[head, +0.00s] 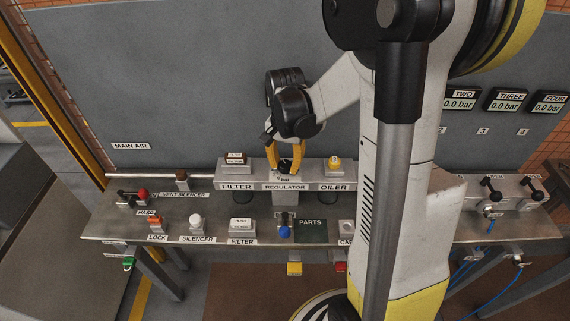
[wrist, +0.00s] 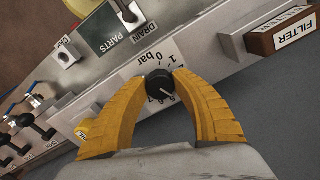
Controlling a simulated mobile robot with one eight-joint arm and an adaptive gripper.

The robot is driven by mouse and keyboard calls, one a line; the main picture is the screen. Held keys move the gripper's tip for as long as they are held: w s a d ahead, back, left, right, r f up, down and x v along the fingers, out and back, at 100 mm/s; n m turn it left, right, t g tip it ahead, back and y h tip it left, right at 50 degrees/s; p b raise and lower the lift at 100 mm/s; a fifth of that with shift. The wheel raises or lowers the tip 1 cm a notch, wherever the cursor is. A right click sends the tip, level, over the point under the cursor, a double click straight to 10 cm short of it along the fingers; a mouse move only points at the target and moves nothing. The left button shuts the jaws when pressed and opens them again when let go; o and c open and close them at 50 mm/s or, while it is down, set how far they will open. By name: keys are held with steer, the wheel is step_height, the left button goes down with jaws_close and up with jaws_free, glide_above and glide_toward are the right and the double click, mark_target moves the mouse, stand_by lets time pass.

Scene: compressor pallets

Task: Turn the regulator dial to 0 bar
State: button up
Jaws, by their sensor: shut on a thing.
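The regulator dial (wrist: 158,83) is a small round black knob with a white pointer line, on a white plate marked with numbers and "0 bar". The pointer slants to the lower right in the wrist view, away from the 0 mark, which sits above the knob. The exact number it points at is partly hidden. My gripper (wrist: 160,80) is shut on the dial, one yellow finger on each side. In the head view my gripper (head: 285,163) reaches down onto the block labelled REGULATOR (head: 285,187), and the dial is mostly hidden between the fingers.
The FILTER block (head: 237,173) stands left of the regulator and the OILER block (head: 334,172) right, both close to my fingers. A metal bench (head: 170,228) carries several labelled parts and valves in front. Gauges at right, including TWO (head: 460,104), read 0.0 bar.

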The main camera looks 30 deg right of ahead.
steer(key=n, duration=0.6)
steer(key=shift+s, duration=0.1)
steer(key=n, duration=0.6)
steer(key=shift+n, duration=0.4)
steer(key=n, duration=0.6)
steer(key=shift+d, duration=0.1)
steer(key=n, duration=0.6)
steer(key=shift+n, duration=0.3)
steer(key=o, duration=1.2)
